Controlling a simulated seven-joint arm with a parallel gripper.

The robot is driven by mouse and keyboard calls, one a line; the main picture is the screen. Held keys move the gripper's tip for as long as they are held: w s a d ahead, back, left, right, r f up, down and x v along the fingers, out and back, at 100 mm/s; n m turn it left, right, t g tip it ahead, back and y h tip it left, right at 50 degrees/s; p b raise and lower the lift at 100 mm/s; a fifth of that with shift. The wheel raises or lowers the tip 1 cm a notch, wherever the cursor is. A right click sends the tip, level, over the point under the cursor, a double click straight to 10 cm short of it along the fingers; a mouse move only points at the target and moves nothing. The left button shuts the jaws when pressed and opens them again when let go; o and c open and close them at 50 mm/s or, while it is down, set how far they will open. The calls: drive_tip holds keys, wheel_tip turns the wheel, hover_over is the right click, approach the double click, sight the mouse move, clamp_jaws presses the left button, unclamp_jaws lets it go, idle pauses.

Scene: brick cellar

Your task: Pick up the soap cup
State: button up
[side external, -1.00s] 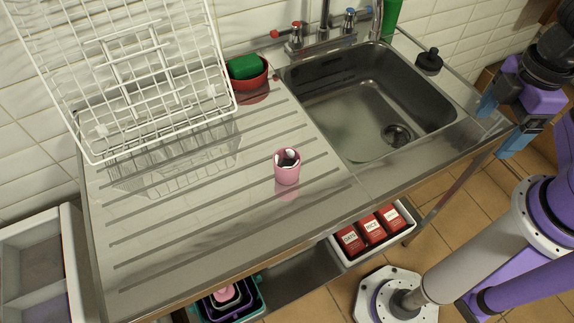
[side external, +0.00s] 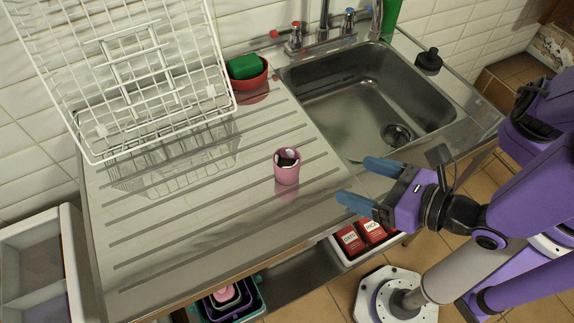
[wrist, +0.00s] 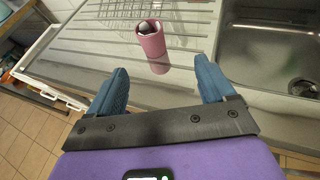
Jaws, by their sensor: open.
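A pink cup (side external: 287,170) stands upright on the ribbed metal drainboard (side external: 200,230), left of the sink, with dark and white things inside it. It also shows in the wrist view (wrist: 152,44), ahead of the fingers and between their lines. My gripper (side external: 362,184) is open and empty, with blue fingers pointing toward the cup. It is to the right of the cup, by the front edge of the counter, and apart from it. In the wrist view my gripper (wrist: 160,76) shows both fingers wide apart. A red bowl (side external: 248,76) with a green sponge (side external: 244,66) sits at the back.
A white wire rack (side external: 140,80) leans at the back left. The sink (side external: 365,105), taps (side external: 322,38) and a dark bottle (side external: 429,60) are behind and right. A white tray of red boxes (side external: 350,240) is below the counter. The drainboard around the cup is clear.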

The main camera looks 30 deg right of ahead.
sight(297, 171)
drive_tip(key=shift+s+a+f+n+g+y, duration=0.3)
drive_tip(key=shift+s+a+f+n, duration=0.15)
drive_tip(key=shift+a+n, duration=0.25)
drive_tip(key=x, duration=1.1)
drive_tip(key=shift+w+a, duration=0.1)
drive_tip(key=shift+w, duration=0.25)
drive_tip(key=shift+d+x, duration=0.15)
drive_tip(key=shift+x, duration=1.2)
drive_tip(key=shift+d+x, duration=0.15)
drive_tip(key=shift+x, duration=1.2)
drive_tip(key=shift+f, duration=0.2)
drive_tip(key=c, duration=1.1)
